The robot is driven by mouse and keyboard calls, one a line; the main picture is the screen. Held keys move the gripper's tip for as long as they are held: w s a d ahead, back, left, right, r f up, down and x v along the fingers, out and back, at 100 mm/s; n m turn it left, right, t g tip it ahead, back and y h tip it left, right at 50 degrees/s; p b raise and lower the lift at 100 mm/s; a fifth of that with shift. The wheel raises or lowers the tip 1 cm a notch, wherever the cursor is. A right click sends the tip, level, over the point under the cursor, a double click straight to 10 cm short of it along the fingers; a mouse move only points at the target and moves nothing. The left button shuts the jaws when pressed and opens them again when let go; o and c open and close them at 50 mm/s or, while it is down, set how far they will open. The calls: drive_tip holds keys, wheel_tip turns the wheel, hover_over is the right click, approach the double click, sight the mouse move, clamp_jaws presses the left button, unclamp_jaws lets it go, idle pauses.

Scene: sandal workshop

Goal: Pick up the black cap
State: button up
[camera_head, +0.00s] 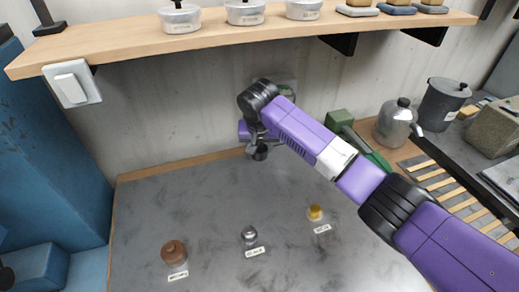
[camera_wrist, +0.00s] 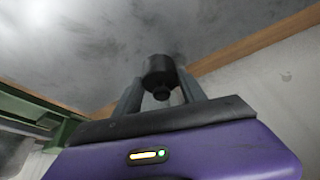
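The black cap (camera_wrist: 159,72) is a short dark cylinder with a small round knob facing the wrist camera. It sits between the fingertips of my gripper (camera_wrist: 160,84), which look closed on its two sides. In the head view, my gripper (camera_head: 259,146) points down near the back edge of the worktop. The cap (camera_head: 260,154) shows there as a dark shape at the fingertips. It seems to hang clear of the worktop, but the gap below it is hard to judge.
A brown-topped jar (camera_head: 174,252), a grey-topped jar (camera_head: 249,234) and a yellow-topped jar (camera_head: 314,212) stand on the grey worktop (camera_head: 210,205) with labels. A wooden shelf (camera_head: 250,36) with lidded pots runs above. Green equipment (camera_head: 340,118) and a kettle (camera_head: 397,122) are to the right.

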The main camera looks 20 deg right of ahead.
drive_tip(key=shift+c, duration=1.1)
drive_tip(key=shift+s+r, duration=0.1)
drive_tip(key=shift+r, duration=0.05)
